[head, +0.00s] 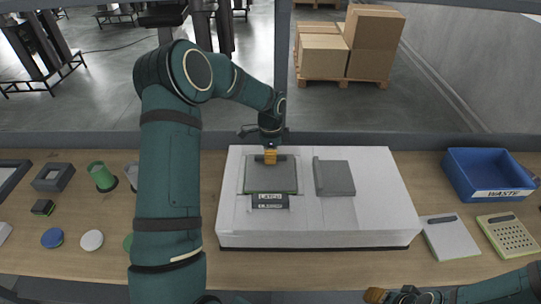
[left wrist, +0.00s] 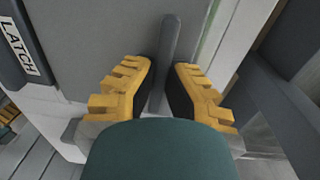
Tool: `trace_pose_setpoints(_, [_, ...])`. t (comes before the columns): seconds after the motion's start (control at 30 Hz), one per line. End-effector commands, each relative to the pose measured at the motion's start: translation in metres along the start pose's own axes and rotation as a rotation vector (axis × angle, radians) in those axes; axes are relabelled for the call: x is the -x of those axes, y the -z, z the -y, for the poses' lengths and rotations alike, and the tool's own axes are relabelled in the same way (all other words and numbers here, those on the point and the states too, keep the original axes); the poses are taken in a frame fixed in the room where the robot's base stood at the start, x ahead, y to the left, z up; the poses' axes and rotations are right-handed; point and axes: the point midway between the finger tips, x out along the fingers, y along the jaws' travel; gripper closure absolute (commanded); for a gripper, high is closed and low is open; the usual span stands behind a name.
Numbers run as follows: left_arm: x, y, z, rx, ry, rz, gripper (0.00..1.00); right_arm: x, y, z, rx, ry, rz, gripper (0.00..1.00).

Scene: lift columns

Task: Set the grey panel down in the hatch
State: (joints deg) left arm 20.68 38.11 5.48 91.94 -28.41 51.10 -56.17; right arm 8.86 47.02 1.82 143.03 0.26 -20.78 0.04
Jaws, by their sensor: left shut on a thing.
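The grey panel (head: 271,180) is over the left part of the white box top (head: 375,208), in line with the hatch outline there. I cannot tell whether it rests in the hatch or is slightly above it. My left gripper (head: 270,158) is at the panel's far edge. In the left wrist view, my left gripper's yellow fingers (left wrist: 165,90) stand on both sides of the panel's upright grey handle (left wrist: 170,50) and are shut on it. The dark latch plate (head: 269,201) lies at the panel's near edge. My right gripper (head: 376,295) barely shows at the bottom edge.
A second grey square plate (head: 334,179) is right of the panel on the box. A blue waste bin (head: 488,173), a white plate (head: 449,237) and a perforated beige plate (head: 508,236) lie to the right. Small parts and a green cup (head: 101,176) are on the left.

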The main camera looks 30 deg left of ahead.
Motion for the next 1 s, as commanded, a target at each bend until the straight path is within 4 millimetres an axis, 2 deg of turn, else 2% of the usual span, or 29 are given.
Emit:
trace_pose_setpoints(0.2, [0.0,0.0,0.0,0.0,0.0,0.0,1.0,0.0,0.0,0.0,0.0,0.0,0.0,0.53])
trace_pose_setpoints(0.23, [0.0,0.0,0.0,0.0,0.0,0.0,0.84,0.0,0.0,0.0,0.0,0.0,0.0,0.53])
trace_pose_setpoints(0.3, [0.0,0.0,0.0,0.0,0.0,0.0,0.61,0.0,0.0,0.0,0.0,0.0,0.0,0.53])
trace_pose_setpoints(0.67, [0.001,0.0,0.0,0.0,0.0,0.0,0.61,0.001,0.0,0.0,0.0,0.0,0.0,0.53])
trace_pose_setpoints(1.0, [0.021,0.0,-0.001,0.001,0.001,0.0,0.61,0.013,0.002,0.005,0.0,0.0,0.0,0.53])
